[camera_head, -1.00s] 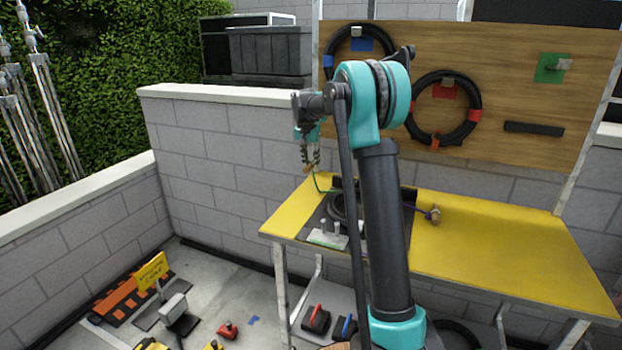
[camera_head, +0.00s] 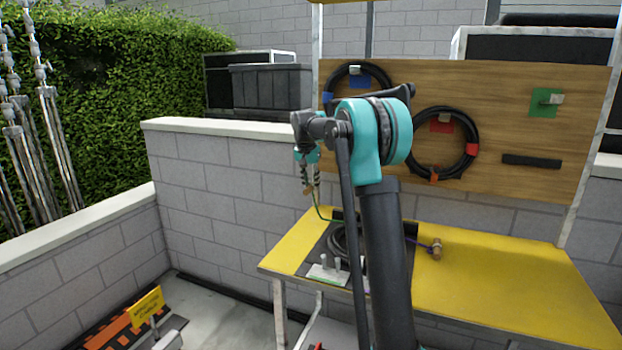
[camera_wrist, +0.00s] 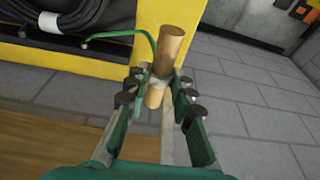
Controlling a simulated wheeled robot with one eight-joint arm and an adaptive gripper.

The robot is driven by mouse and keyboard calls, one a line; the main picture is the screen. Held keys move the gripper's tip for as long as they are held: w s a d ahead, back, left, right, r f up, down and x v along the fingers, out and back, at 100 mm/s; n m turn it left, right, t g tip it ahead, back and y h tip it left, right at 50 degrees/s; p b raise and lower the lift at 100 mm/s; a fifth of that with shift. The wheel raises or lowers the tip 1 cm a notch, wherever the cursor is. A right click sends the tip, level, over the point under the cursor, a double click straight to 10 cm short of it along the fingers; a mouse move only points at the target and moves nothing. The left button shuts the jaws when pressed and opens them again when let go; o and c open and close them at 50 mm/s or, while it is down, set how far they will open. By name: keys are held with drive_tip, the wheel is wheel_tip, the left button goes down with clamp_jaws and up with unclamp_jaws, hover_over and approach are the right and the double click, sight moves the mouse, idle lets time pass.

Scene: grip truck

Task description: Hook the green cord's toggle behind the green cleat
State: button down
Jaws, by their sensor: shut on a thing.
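My gripper (camera_wrist: 160,88) is shut on the wooden toggle (camera_wrist: 172,47), a tan peg that sticks out on both sides of the fingers. The green cord (camera_wrist: 118,33) runs from the toggle to the left. In the head view my gripper (camera_head: 309,186) hangs above the bench's left part, and the green cord (camera_head: 317,211) drops from it towards the black coil (camera_head: 338,241). A pale plate with upright pegs and a green stripe (camera_head: 326,273) sits at the bench's front left. A green square with a pale peg (camera_head: 543,108) is on the board's upper right.
The yellow bench (camera_head: 490,285) is mostly clear on its right. Another wooden toggle (camera_head: 437,249) lies there on a purple cord. Black hose rings (camera_head: 445,111) hang on the wooden board (camera_head: 512,125). A block wall (camera_head: 225,170) stands at the left.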

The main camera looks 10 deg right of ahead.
drive_tip(key=shift+f, duration=2.35)
drive_tip(key=shift+f, duration=0.7)
drive_tip(key=s+m+g+h, duration=0.1)
drive_tip(key=s+m+g, duration=0.3)
drive_tip(key=s+m, duration=1.4)
drive_tip(key=shift+s+d, duration=0.2)
drive_tip(key=shift+s, duration=0.8)
